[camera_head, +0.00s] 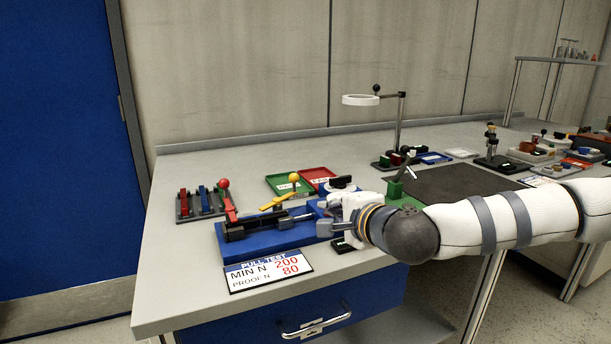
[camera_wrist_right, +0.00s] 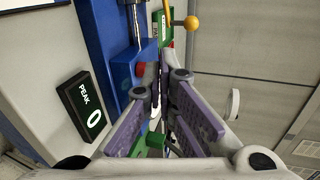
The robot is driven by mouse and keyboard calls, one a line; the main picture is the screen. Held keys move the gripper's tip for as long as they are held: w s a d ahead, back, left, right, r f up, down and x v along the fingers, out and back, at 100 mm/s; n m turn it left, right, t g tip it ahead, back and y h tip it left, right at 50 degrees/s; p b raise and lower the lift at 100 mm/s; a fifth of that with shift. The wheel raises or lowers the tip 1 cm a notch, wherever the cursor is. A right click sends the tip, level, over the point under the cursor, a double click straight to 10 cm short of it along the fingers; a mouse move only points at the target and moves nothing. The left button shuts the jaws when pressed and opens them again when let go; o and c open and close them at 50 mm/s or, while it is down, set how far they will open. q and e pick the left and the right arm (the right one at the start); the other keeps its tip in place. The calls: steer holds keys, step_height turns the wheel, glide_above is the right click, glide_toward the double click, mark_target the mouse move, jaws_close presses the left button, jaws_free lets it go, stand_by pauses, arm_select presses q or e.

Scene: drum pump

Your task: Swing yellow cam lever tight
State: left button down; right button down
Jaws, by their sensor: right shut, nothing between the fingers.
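The yellow cam lever (camera_head: 278,202) stands on the blue pull-test fixture (camera_head: 290,238), tilted up to the right. My left gripper is out of view.
A black PEAK readout (camera_wrist_right: 84,105) reads 0 beside the fixture. A rack with red and blue levers (camera_head: 203,201) stands to the left. Green (camera_head: 290,184) and red (camera_head: 317,174) trays lie behind. A ring lamp (camera_head: 361,100) rises at the back.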

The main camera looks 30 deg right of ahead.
mark_target(295, 176)
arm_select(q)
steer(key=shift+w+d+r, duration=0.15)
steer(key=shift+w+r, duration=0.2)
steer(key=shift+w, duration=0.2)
arm_select(e)
steer(key=r+n+y, duration=0.1)
steer(key=r, duration=0.1)
steer(key=s+r+n+t+y, duration=0.1)
steer(key=r, duration=0.1)
steer(key=shift+s+d+r, duration=0.1)
steer(key=shift+s+r, duration=0.05)
